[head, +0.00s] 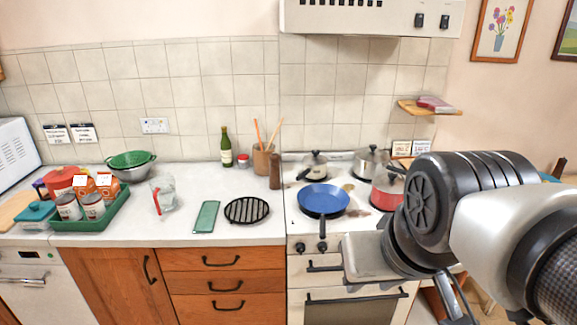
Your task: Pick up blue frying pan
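The blue frying pan (323,199) sits on the front left of the white stove top (357,222). It looks upright and empty, with its dark handle pointing toward the stove's front edge. My gripper (366,259) is in front of the stove, below and to the right of the pan in the picture. It is apart from the pan. My gripper's fingers cannot be made out clearly, so its opening does not show. My arm covers the right part of the stove.
A red pot (386,190), a steel pot (371,162) and a small lidded pan (314,167) stand close around on the stove. A black round grate (247,210) lies on the counter to the left. A wooden shelf (428,108) juts from the wall.

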